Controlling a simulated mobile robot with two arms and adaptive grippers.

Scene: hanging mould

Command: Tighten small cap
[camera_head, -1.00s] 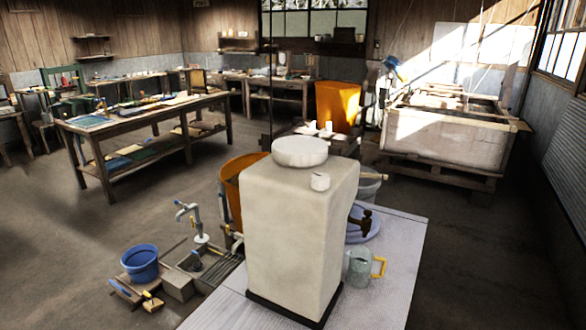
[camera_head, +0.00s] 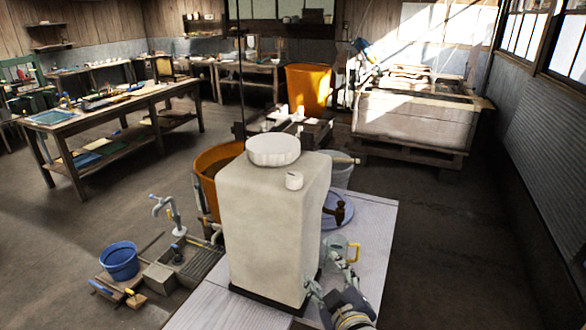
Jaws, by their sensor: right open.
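The small white cap (camera_head: 294,180) sits on the top of a tall off-white container (camera_head: 265,235), near its front right. A larger round white lid (camera_head: 273,149) is on the same top, behind and left of the small cap. The container stands upright on a pale table. My right gripper (camera_head: 333,272) is low at the right of the container, well below the small cap and apart from it. It is open, with nothing seen between its fingers. My left gripper is out of view.
A glass mug (camera_head: 341,247) with a yellow handle stands close behind my right gripper. A blue bucket (camera_head: 119,260) and a standing faucet (camera_head: 166,208) are at left.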

